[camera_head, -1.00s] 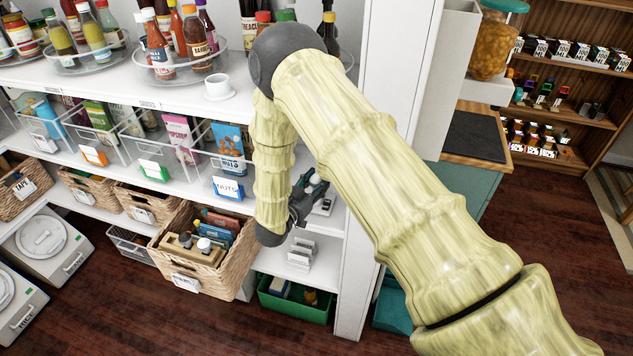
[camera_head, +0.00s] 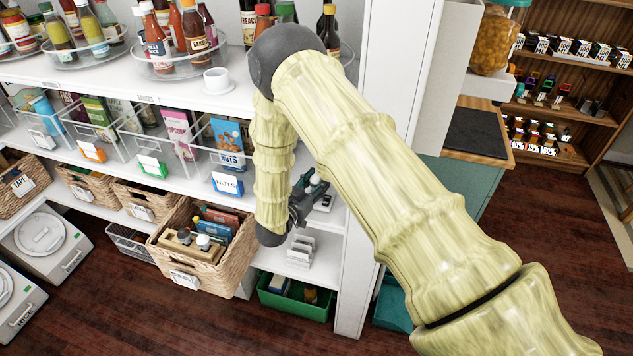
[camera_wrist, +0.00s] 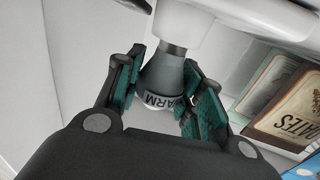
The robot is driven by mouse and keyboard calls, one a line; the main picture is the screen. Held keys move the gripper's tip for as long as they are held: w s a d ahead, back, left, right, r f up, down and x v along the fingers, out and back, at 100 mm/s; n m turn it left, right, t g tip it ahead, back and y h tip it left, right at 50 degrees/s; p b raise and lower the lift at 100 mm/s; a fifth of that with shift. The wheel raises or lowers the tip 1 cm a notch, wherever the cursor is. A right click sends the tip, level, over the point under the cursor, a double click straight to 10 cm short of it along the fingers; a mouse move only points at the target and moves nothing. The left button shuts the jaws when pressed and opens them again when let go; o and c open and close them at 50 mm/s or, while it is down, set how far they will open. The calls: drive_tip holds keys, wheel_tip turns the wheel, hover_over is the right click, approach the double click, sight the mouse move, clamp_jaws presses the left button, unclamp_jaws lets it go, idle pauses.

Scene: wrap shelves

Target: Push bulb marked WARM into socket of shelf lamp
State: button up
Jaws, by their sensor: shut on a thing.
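The bulb marked WARM (camera_wrist: 163,74) is grey with a pale band carrying the word, seen in the wrist view. My gripper (camera_wrist: 165,90) is shut on it, with green pads on both sides. The bulb's metal neck points up to a white fixture (camera_wrist: 212,32), which looks like the shelf lamp. The neck meets or overlaps the fixture's lower edge; I cannot tell how deep it sits, and the socket opening is hidden. In the head view my gripper (camera_head: 311,190) is among the shelves beside the white upright, and the bulb is too small to make out surely.
Brown boxes (camera_wrist: 285,110), one reading "DATES", stand close on the right in the wrist view. In the head view a wicker basket (camera_head: 205,268) is left of my gripper, a green bin (camera_head: 295,303) below, and a white upright (camera_head: 362,290) right.

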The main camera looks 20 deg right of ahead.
drive_tip(key=shift+f, duration=0.3)
drive_tip(key=o, duration=1)
drive_tip(key=shift+a, duration=0.1)
drive_tip(key=v, duration=1.1)
drive_tip(key=shift+s+a, duration=0.3)
drive_tip(key=x, duration=1.1)
drive_tip(key=shift+w+d, duration=0.15)
drive_tip(key=shift+d, duration=0.05)
drive_tip(key=shift+w+d, duration=0.15)
drive_tip(key=shift+d, duration=0.05)
drive_tip(key=shift+r, duration=0.25)
